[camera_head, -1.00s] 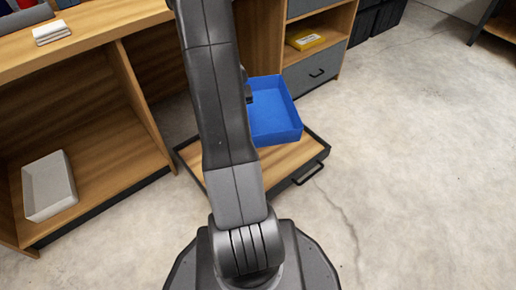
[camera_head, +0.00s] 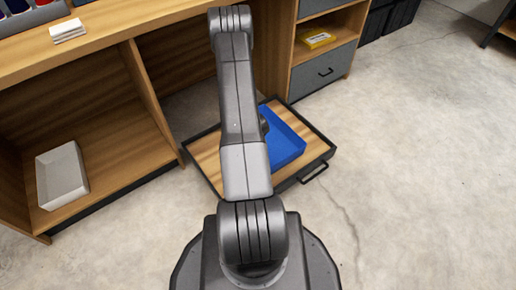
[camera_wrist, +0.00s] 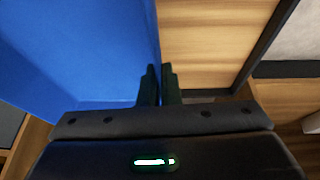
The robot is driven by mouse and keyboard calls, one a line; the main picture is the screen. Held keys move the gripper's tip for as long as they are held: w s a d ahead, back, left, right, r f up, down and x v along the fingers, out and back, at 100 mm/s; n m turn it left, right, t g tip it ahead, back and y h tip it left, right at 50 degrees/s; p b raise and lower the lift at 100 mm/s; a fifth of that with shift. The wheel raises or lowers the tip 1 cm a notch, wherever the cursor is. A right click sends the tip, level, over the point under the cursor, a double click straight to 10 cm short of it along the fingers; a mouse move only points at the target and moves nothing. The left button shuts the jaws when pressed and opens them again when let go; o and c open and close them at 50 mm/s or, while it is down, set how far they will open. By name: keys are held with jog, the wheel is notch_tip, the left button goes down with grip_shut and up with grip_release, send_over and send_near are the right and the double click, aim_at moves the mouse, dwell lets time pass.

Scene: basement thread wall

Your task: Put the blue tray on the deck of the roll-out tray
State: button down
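The blue tray (camera_head: 286,140) is over the right part of the wooden deck of the roll-out tray (camera_head: 208,158) in the head view. It looks level and low on the deck; I cannot tell whether its base fully touches. My arm hides its left part. In the wrist view the blue tray (camera_wrist: 75,50) fills the left side, with the deck (camera_wrist: 205,45) to its right. My gripper (camera_wrist: 160,75) has its two dark fingers close together, one on each side of the blue tray's wall, shut on it. In the head view my gripper is mostly hidden behind my arm.
The roll-out tray has a dark rim and front handle (camera_head: 313,171). A white bin (camera_head: 62,177) sits on the lower shelf at left. A yellow box (camera_head: 316,39) sits in the cubby above a grey drawer (camera_head: 325,72). The concrete floor at right is clear.

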notch_tip(320, 180, down, 10)
jog(key=b, duration=0.4)
jog(key=shift+f, duration=0.1)
jog(key=shift+f, duration=0.3)
jog(key=c, duration=1.6)
grip_release()
jog(key=shift+r, duration=0.1)
jog(key=shift+c, duration=0.2)
jog(key=shift+r, duration=0.25)
jog(key=p+v, duration=0.4)
jog(key=v, duration=0.8)
